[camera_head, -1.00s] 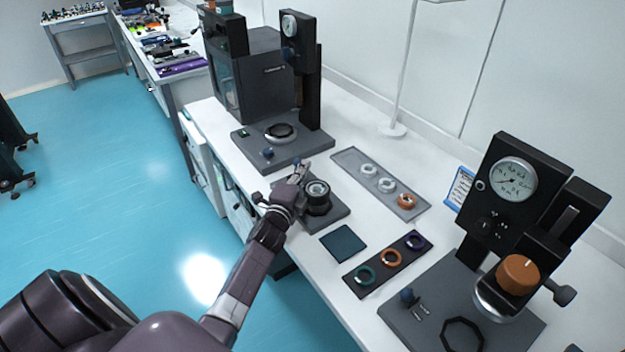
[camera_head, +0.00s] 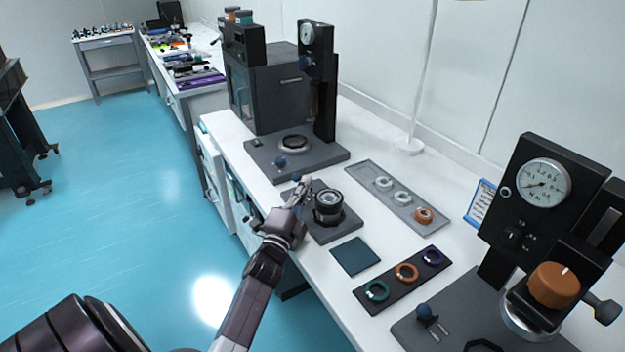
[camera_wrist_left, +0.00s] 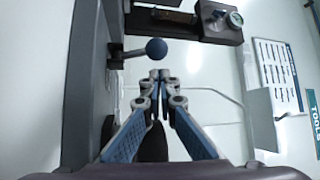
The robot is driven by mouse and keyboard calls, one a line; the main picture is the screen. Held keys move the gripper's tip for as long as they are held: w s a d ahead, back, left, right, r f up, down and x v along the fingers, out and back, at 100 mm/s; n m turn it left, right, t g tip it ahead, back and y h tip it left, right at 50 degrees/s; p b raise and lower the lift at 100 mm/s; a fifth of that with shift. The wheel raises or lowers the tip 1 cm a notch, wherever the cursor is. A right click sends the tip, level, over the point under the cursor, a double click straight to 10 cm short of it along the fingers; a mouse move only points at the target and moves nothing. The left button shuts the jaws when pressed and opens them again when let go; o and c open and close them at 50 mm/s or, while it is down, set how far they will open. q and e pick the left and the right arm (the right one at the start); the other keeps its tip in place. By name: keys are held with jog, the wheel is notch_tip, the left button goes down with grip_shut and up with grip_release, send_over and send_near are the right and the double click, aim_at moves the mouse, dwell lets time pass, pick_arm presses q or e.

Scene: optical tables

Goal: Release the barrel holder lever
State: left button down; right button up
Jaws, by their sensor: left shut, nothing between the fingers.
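The barrel holder (camera_head: 346,226) is a dark grey base with a black ringed lens barrel (camera_head: 328,203) standing upright in it. Its lever, a short dark arm with a blue ball knob (camera_wrist_left: 156,48), shows in the left wrist view just beyond the fingertips. In the head view the knob (camera_head: 297,177) is small and partly hidden by the fingers. My left gripper (camera_head: 304,183) is shut and empty, to the left of the barrel. Its fingertips (camera_wrist_left: 160,75) are together near the knob; I cannot tell whether they touch it. My right gripper is not in view.
A press with a gauge (camera_head: 318,80) stands behind the holder. Another gauge stand with an orange knob (camera_head: 554,284) is at the right. A grey ring tray (camera_head: 362,172), a teal mat (camera_head: 354,256) and a black ring tray (camera_head: 386,298) lie near the holder.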

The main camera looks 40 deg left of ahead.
pick_arm(q)
jog(key=v, duration=0.9)
jog(key=shift+s+d, duration=0.15)
jog(key=shift+s, duration=0.2)
